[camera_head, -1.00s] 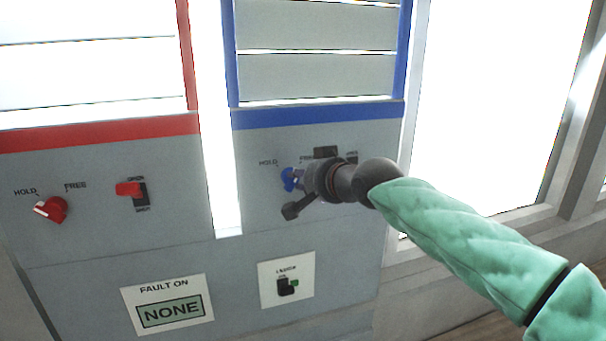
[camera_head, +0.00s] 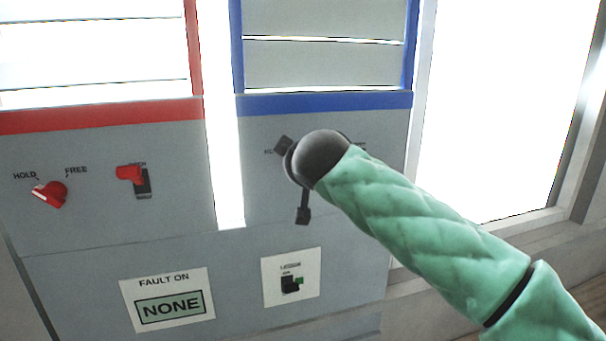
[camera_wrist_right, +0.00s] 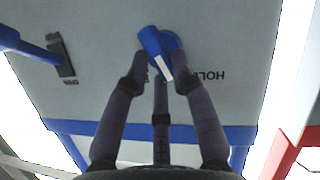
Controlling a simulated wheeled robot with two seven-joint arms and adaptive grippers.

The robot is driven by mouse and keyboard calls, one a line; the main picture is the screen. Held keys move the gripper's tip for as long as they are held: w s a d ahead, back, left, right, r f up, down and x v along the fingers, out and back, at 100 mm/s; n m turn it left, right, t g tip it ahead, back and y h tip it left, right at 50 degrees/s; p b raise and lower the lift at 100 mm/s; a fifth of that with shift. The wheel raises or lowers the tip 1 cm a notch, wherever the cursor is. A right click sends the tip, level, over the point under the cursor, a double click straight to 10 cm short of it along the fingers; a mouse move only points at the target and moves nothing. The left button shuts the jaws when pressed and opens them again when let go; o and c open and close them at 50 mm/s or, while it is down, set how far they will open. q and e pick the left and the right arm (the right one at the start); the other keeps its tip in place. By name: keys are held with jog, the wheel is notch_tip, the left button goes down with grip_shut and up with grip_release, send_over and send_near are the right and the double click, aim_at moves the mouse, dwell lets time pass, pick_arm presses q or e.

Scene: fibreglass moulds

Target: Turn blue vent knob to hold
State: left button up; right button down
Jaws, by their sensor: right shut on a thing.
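The blue vent knob (camera_wrist_right: 152,42) is on the grey panel in the right wrist view, with a white pointer mark (camera_wrist_right: 166,68) on it. That view is upside down. The mark points between the HOLD label (camera_wrist_right: 207,75) and a FREE label mostly hidden by a finger. My right gripper (camera_wrist_right: 160,73) is shut on the knob, with fingertips on both sides of it and a third finger between. In the head view my right gripper (camera_head: 296,172) covers the knob. My left gripper is not in view.
A blue lever (camera_wrist_right: 22,45) on a black slot (camera_wrist_right: 63,58) is beside the knob. The red knob (camera_head: 50,194) and red lever (camera_head: 130,173) are on the left panel. A small switch plate (camera_head: 291,277) and a FAULT ON sign reading NONE (camera_head: 170,306) are below.

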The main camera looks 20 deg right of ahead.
jog(key=shift+a+f+n+t+h+b, duration=0.1)
jog(key=shift+a+n+t+h+b, duration=0.1)
jog(key=shift+n+h+b, duration=0.5)
jog(key=shift+a+f+n+t+h+b, duration=0.1)
jog(key=shift+a+n+t+h+b, duration=0.15)
jog(key=shift+n+b, duration=0.45)
jog(key=shift+n, duration=0.3)
jog(key=c, duration=1)
grip_release()
jog(key=shift+c, duration=0.2)
jog(key=shift+s+r, duration=0.1)
jog(key=v, duration=1.1)
jog(key=shift+s+a, duration=0.2)
jog(key=shift+s, duration=0.15)
